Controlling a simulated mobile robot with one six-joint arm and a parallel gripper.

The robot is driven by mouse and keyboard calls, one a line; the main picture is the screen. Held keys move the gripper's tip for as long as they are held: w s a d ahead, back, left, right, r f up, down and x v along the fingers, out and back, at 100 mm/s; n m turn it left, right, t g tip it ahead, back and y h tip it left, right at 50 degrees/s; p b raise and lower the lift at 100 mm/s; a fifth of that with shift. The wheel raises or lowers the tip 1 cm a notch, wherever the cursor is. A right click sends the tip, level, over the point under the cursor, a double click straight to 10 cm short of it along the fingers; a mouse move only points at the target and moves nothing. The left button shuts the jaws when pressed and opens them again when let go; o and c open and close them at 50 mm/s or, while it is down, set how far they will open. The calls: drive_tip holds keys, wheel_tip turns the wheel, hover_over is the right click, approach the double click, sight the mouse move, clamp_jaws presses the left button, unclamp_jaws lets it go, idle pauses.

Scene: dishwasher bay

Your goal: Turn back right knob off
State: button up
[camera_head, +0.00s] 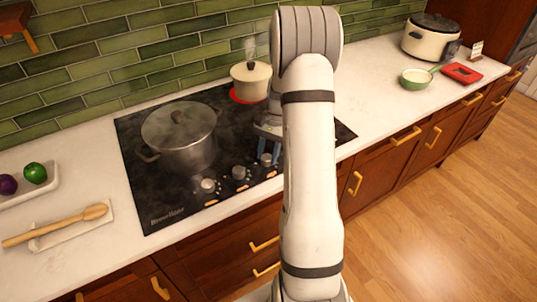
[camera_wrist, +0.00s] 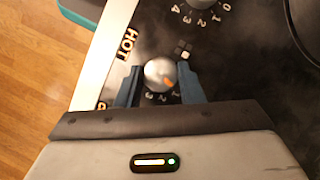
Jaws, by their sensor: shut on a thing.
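A round silver knob (camera_wrist: 160,74) with an orange mark is between my gripper's two blue fingers (camera_wrist: 160,88) in the wrist view. The fingers are shut on its sides, and the mark points to the lower right. Part of the number scale shows below the knob. In the head view my gripper (camera_head: 269,149) is low over the right part of the knob row on the black cooktop (camera_head: 150,205), partly hidden by my arm. The cream pot (camera_head: 251,81) stands on a glowing red back burner.
A steaming steel pot (camera_head: 180,136) stands on the left of the cooktop. Two other knobs (camera_head: 208,186) (camera_head: 239,173) sit left of my gripper. Orange HOT lettering (camera_wrist: 128,45) is lit beside the held knob.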

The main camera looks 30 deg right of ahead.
drive_tip(key=shift+w+a+n+g+h, duration=0.1)
drive_tip(key=shift+n+g+h, duration=0.25)
drive_tip(key=shift+n, duration=0.95)
drive_tip(key=o, duration=1)
drive_tip(key=b+v, duration=0.1)
drive_tip(key=v, duration=0.6)
drive_tip(key=shift+w+r+b, duration=0.1)
drive_tip(key=shift+r+b, duration=0.2)
drive_tip(key=shift+r, duration=0.05)
